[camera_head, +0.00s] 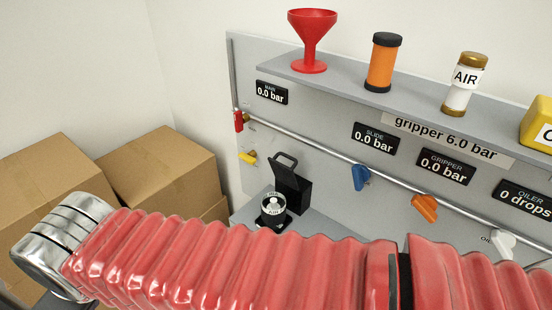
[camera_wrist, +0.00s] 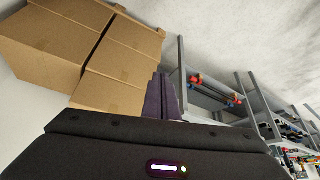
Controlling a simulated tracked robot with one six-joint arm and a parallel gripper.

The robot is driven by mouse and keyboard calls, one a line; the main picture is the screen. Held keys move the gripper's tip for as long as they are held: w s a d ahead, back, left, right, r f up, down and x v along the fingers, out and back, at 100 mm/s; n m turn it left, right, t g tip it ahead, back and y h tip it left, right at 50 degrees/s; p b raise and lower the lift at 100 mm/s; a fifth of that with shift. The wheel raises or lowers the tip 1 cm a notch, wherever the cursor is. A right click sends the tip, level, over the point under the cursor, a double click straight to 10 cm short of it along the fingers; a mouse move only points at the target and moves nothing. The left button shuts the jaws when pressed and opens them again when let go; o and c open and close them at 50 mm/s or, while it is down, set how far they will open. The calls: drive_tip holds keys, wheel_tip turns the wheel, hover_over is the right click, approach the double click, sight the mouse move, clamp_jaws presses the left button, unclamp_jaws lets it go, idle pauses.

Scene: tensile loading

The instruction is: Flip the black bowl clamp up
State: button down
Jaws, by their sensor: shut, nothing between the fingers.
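The black bowl clamp (camera_head: 292,187) stands on the grey ledge by the panel in the head view. Its looped handle tilts up and to the left. In front of it, close by, is a small bowl unit (camera_head: 272,208) with a white label and a black base. My gripper shows in the wrist view, with its dark fingers (camera_wrist: 161,97) together and nothing between them. The fingertips are not in the head view, where my red-sleeved arm crosses the foreground. The clamp is not in the wrist view, and my gripper appears away from it.
A panel carries gauges, a blue valve handle (camera_head: 360,177), an orange valve handle (camera_head: 425,208) and a pipe. A red funnel (camera_head: 311,42), an orange cylinder (camera_head: 383,62) and an AIR bottle (camera_head: 464,83) stand on the shelf above. Cardboard boxes (camera_head: 158,172) are stacked at left.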

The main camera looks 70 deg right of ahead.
drive_tip(key=n+g+h, duration=1)
drive_tip(key=n+h, duration=0.1)
drive_tip(key=n, duration=0.2)
approach(287, 157)
drive_tip(key=v, duration=0.4)
drive_tip(key=shift+w+f, duration=0.2)
drive_tip(key=shift+w, duration=0.05)
drive_tip(key=shift+d, duration=0.1)
drive_tip(key=shift+x, duration=4.9)
drive_tip(key=shift+s+r, duration=0.1)
drive_tip(key=shift+s, duration=0.05)
drive_tip(key=shift+s, duration=0.1)
